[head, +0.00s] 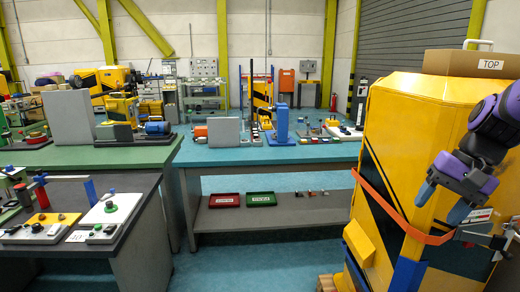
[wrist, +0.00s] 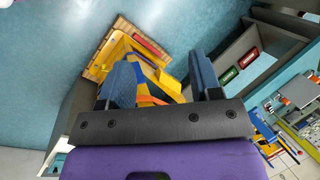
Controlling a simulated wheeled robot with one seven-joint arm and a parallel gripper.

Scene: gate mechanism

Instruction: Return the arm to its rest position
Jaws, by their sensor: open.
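My gripper (head: 443,196) is at the right of the head view, in front of the large yellow cabinet (head: 405,125). Its two blue fingers are spread apart with nothing between them. The purple and dark arm comes in from the right edge. In the wrist view my gripper (wrist: 165,82) points down, its fingers apart. Part of a yellow object on a wooden pallet (wrist: 108,58) shows beyond the fingers. An orange strap (head: 405,218) runs around the cabinet near the fingertips; I cannot tell if they touch it.
A cardboard box (head: 470,63) marked TOP sits on the cabinet. A workbench (head: 275,152) with devices stands at centre, with a red tray (head: 224,201) and green tray (head: 261,199) on its lower shelf. A dark table (head: 140,215) stands at left. Blue floor (head: 270,255) is clear in front.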

